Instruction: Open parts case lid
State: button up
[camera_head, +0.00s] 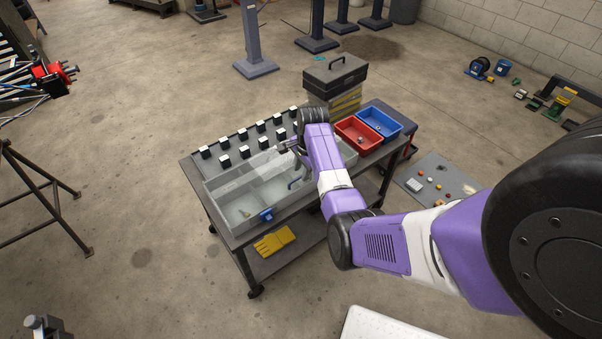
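The parts case (240,205) is a long, clear grey box with dividers, lying on the dark cart top. Its see-through lid looks closed over it, though the clear material makes this hard to tell. A few small parts lie inside the left compartment. My gripper (299,163) is over the right half of the case, near the middle latch. My purple arm hides part of it and the case's right end. I cannot see whether its fingers touch the case.
A rack of black-and-white blocks (240,137) runs behind the case. The floor left of the cart is mostly clear.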

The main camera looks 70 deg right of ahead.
jog(key=shift+w+d+f, duration=0.1)
jog(key=shift+w+f, duration=0.1)
jog(key=shift+f, duration=0.75)
jog(key=shift+c, duration=0.2)
grip_shut()
dwell(0.6)
